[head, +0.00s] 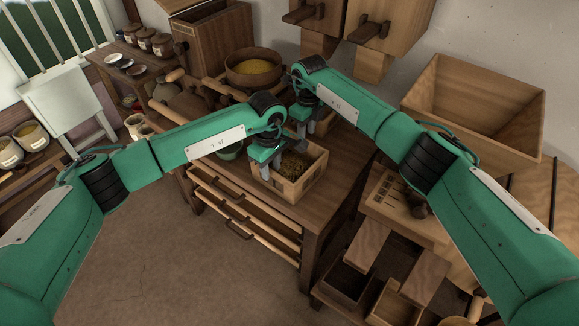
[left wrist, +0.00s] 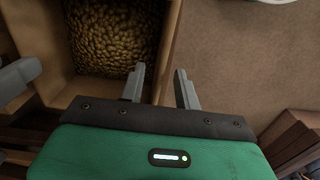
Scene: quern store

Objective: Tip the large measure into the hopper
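The large measure looks to be the open wooden box (head: 289,191) filled with brown grain, upright on the table. My left gripper (head: 265,166) is at its near left side. In the left wrist view its fingers (left wrist: 160,78) are apart, one on each side of the box's wall (left wrist: 169,55), with a gap showing. My right gripper (head: 318,128) is at the box's far side; its grey fingers show at the left edge of the left wrist view (left wrist: 15,78), but their grip is hidden. The hopper appears to be the large open wooden bin (head: 490,110) at the right.
A bowl of yellow meal (head: 253,69) stands at the back of the table (head: 322,190). A green bowl (head: 229,152) is beside the box, partly behind my left arm. A labelled wooden box (head: 390,190) and small open boxes (head: 345,282) stand below the bin. Floor at left is clear.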

